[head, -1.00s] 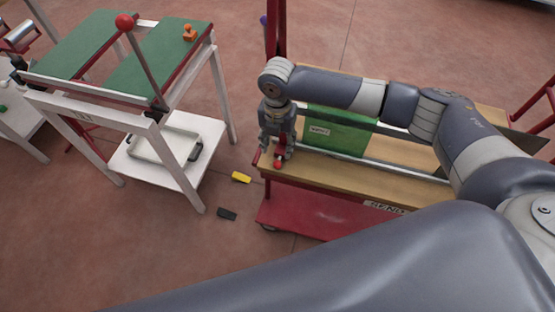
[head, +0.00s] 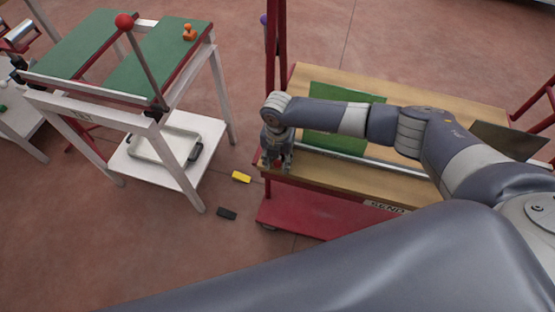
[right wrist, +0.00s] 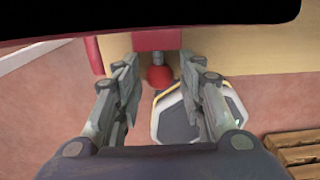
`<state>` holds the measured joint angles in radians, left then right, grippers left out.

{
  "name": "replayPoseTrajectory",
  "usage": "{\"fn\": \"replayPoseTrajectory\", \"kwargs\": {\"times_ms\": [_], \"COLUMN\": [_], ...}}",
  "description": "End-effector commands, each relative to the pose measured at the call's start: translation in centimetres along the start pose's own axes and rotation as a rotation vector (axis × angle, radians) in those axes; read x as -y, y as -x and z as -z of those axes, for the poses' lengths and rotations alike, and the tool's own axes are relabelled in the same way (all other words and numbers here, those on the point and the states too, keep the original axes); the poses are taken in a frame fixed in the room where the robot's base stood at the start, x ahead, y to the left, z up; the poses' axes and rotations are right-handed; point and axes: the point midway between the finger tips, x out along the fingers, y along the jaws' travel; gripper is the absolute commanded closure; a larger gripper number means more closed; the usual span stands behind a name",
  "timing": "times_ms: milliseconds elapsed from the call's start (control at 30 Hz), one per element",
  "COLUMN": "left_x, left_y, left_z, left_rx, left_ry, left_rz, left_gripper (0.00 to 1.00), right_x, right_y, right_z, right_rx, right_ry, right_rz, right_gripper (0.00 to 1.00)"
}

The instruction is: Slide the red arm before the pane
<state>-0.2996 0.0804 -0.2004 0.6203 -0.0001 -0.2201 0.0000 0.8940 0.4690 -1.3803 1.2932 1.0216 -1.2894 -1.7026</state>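A green pane (head: 345,145) stands on the wooden-topped red cart, partly hidden by my right arm. My right gripper (head: 277,165) is at the cart's left front corner, pointing down. In the right wrist view its two fingers (right wrist: 160,95) are apart, with a red ball knob (right wrist: 160,77) showing between them and slightly beyond. The knob sits by a short metal stem (right wrist: 186,60) and a red block (right wrist: 157,40) at the wooden edge. I cannot tell whether the fingers touch the knob. My left gripper is out of view.
A white-framed table (head: 90,118) with green tops and a red-knobbed lever (head: 125,21) stands left. A yellow block (head: 241,177) and a black block (head: 226,214) lie on the floor between. A red post (head: 276,60) rises behind the gripper. A dark sheet (head: 508,140) is at the right.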

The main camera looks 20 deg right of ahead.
Motion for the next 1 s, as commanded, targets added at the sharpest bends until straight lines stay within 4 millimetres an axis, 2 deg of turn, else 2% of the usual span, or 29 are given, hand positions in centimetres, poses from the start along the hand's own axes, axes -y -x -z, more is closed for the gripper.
{"fn": "replayPoseTrajectory", "kwargs": {"times_ms": [33,100,133,300,433,567,800,1000], "left_x": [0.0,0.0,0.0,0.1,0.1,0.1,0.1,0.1], "left_y": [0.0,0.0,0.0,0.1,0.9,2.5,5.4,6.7], "left_z": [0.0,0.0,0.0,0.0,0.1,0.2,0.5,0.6], "left_rx": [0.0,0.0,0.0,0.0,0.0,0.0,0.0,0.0], "left_ry": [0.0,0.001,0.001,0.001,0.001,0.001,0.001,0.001], "left_rz": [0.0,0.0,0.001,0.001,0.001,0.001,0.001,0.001], "left_gripper": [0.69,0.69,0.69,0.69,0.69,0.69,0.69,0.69], "right_x": [0.0,0.0,0.0,0.1,1.2,3.7,9.8,13.9], "right_y": [0.0,0.0,0.0,0.1,0.3,0.5,0.5,0.3], "right_z": [0.0,0.0,0.0,0.0,0.0,0.0,0.0,0.0], "right_rx": [0.0,0.0,0.0,0.0,-0.001,-0.002,-0.002,0.0], "right_ry": [0.0,0.0,0.0,-0.001,-0.001,-0.004,-0.004,-0.002], "right_rz": [0.0,0.0,0.0,0.0,0.001,0.005,0.006,0.004], "right_gripper": [0.83,0.98,1.0,1.0,1.0,1.0,1.0,1.0]}}
